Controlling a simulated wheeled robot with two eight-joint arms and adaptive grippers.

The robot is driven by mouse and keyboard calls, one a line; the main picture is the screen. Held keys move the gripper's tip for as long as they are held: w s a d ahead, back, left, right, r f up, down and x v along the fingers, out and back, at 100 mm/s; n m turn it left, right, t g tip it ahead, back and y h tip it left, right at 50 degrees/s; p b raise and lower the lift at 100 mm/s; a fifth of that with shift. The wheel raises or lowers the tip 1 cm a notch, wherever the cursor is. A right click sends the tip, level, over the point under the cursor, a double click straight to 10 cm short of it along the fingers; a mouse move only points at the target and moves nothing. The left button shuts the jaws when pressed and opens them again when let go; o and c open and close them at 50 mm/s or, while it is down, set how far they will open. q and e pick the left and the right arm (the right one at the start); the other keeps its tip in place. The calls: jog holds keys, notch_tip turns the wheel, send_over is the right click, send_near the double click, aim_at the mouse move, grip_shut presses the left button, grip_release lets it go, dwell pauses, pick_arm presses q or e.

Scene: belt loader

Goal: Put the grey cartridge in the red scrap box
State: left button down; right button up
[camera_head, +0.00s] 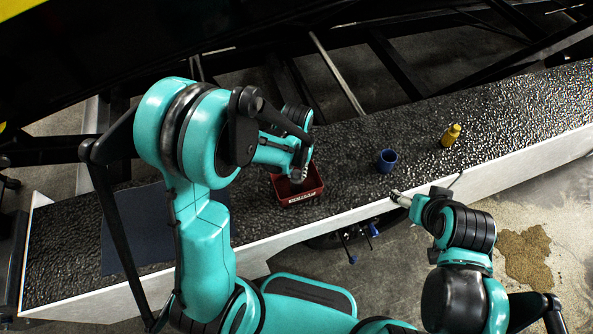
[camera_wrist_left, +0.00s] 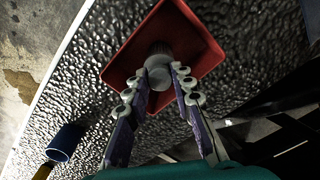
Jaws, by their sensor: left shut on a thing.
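The red scrap box (camera_head: 299,197) stands on the dark textured belt near its front edge. In the left wrist view the box (camera_wrist_left: 118,74) lies straight ahead of my left fingers. My left gripper (camera_wrist_left: 160,86) is shut on the grey cartridge (camera_wrist_left: 158,62), which shows against the inside of the box. I cannot tell whether the cartridge touches the box floor. In the head view my left gripper (camera_head: 298,174) is over the box and the arm partly hides it. My right gripper (camera_head: 398,197) is at the belt's front edge, apart from the box; its fingers are too small to read.
A blue cup (camera_head: 386,161) stands on the belt to the right of the box. A yellow bottle (camera_head: 451,135) stands further right. A dark blue mat (camera_head: 135,230) lies at the left. The belt has a pale front edge (camera_head: 340,215), and its far right end is clear.

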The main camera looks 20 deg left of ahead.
pick_arm(q)
jog(key=c, duration=1.3)
grip_release()
jog(key=shift+f, duration=0.1)
jog(key=shift+r+p, duration=0.25)
jog(key=shift+p, duration=0.05)
notch_tip(320, 180, up, 11)
jog(key=p, duration=0.3)
jog(key=s+a+r+t, duration=0.4)
jog(key=s+r+t, duration=0.3)
jog(key=s+r, duration=0.3)
jog(key=shift+a, duration=0.35)
